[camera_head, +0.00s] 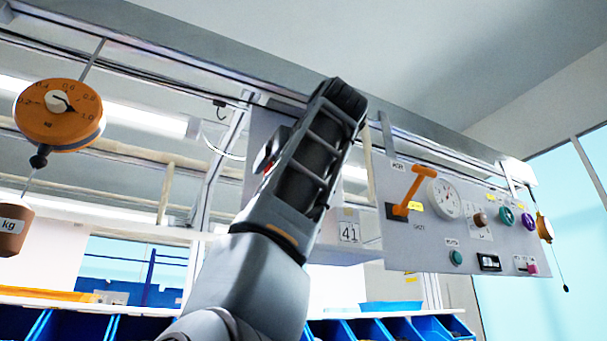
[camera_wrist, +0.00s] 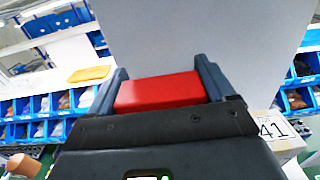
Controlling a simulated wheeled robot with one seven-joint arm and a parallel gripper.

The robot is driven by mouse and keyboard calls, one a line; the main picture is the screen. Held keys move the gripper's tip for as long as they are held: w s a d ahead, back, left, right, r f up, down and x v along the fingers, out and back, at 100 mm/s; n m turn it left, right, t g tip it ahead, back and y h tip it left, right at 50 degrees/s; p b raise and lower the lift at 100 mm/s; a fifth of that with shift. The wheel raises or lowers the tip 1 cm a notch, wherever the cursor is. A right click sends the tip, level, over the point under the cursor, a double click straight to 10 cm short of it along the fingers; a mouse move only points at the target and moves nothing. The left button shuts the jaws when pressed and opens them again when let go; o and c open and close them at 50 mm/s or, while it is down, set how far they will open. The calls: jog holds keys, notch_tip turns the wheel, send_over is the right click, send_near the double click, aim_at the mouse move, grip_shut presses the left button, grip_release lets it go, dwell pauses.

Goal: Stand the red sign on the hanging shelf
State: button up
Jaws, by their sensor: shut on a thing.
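The red sign (camera_wrist: 160,92) shows in the wrist view as a red block between the two fingers of my gripper (camera_wrist: 161,72), which is shut on it. In the head view my gripper (camera_head: 268,152) is mostly hidden behind my arm, and only a small bit of red shows there. The hanging shelf (camera_head: 340,256) has a grey back panel (camera_head: 262,130) and a low board, partly covered by my arm. In the wrist view the grey panel (camera_wrist: 200,30) fills the area beyond the sign. I cannot tell whether the sign touches it.
A box marked 41 (camera_head: 349,232) stands on the shelf's right part. A control panel (camera_head: 460,225) with an orange lever hangs to the right. An orange dial scale (camera_head: 60,115) hangs at the left with a brown weight (camera_head: 12,230). Blue bins (camera_head: 70,325) line the bottom.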

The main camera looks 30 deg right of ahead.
jog(key=shift+d+f, duration=0.15)
jog(key=shift+f, duration=3.3)
jog(key=shift+f+b, duration=0.3)
jog(key=shift+f, duration=0.2)
jog(key=o, duration=1)
jog(key=shift+s+b, duration=1.25)
jog(key=shift+s, duration=2.7)
